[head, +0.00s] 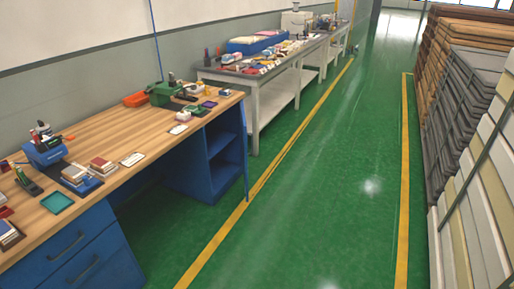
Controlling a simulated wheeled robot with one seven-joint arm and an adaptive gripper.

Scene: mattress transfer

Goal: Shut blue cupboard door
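The blue cupboard (208,165) stands under the right end of the wooden-topped workbench. Its front is open and its shelf and dark inside show. A thin blue upright strip (245,165) at the cupboard's right edge looks like its door, swung open and seen nearly edge-on. The door's handle cannot be made out. My gripper is not in view, so nothing shows it near the door.
The workbench top (110,183) holds tools, books and a green box (162,94). Blue drawers (75,255) are at its near left. A grey table (262,90) stands behind. Stacked mattresses (465,110) line the right. The green floor (325,190) between is clear.

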